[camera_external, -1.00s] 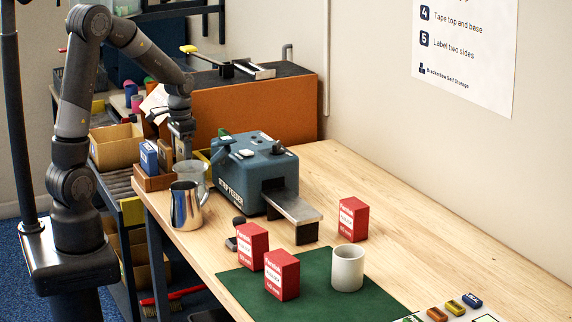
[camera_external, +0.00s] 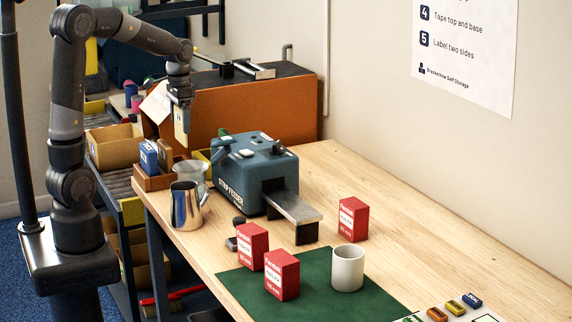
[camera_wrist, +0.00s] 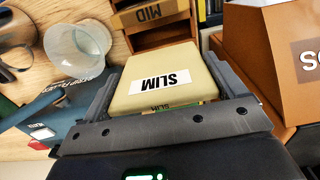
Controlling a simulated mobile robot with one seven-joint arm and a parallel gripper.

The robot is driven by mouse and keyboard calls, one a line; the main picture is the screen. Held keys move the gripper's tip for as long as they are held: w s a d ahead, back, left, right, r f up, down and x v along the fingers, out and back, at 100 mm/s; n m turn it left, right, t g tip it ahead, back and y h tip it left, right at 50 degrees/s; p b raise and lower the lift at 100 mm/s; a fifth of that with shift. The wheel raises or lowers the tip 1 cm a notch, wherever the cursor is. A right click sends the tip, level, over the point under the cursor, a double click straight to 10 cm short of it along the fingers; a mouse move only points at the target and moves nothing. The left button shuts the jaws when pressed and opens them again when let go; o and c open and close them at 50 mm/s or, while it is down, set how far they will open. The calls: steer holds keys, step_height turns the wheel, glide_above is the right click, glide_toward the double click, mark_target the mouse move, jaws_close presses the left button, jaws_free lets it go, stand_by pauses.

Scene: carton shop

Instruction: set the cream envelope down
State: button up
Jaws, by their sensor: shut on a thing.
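My gripper (camera_external: 180,103) hangs above the far left part of the bench and is shut on the cream envelope (camera_external: 182,128), which hangs below it. In the wrist view the cream envelope (camera_wrist: 172,92) is a thick cream packet with a white label reading SLIM. It sits between the two fingers of my gripper (camera_wrist: 168,85). It is held in the air, clear of the wooden tray below. Its far faces are hidden.
The wooden tray (camera_external: 150,184) holds a blue box (camera_external: 148,156) and a brown one. A clear cup (camera_external: 191,171), a steel jug (camera_external: 185,206) and the blue strip feeder (camera_external: 240,180) stand nearby. An orange-brown case (camera_external: 270,115) is behind. Bare wood lies right of the feeder.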

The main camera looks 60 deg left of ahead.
step_height(320, 180, up, 12)
steer(key=w+d+m, duration=0.3)
steer(key=w+d, duration=0.1)
steer(key=d, duration=0.5)
steer(key=w+d+m, duration=0.2)
steer(key=w+d, duration=0.2)
steer(key=d, duration=0.5)
steer(key=w+d+m, duration=0.3)
steer(key=w+d, duration=0.1)
steer(key=d, duration=0.5)
steer(key=s+d+m, duration=0.1)
steer(key=d+m, duration=0.4)
steer(key=d, duration=1.4)
steer(key=s+d+m, duration=0.3)
steer(key=s+d, duration=0.3)
steer(key=d, duration=0.4)
steer(key=s+d+m, duration=0.2)
steer(key=s+d, duration=0.3)
steer(key=d, duration=0.6)
step_height(320, 180, down, 11)
steer(key=shift+w+a+f, duration=0.7)
steer(key=shift+w+f, duration=1.1)
steer(key=shift+f, duration=0.05)
steer(key=shift+w+a+f, duration=0.65)
steer(key=shift+w+f, duration=1.1)
steer(key=shift+f, duration=0.1)
steer(key=shift+w+a+f, duration=0.7)
steer(key=shift+w+f, duration=1.1)
steer(key=shift+f, duration=0.05)
steer(key=shift+f, duration=0.1)
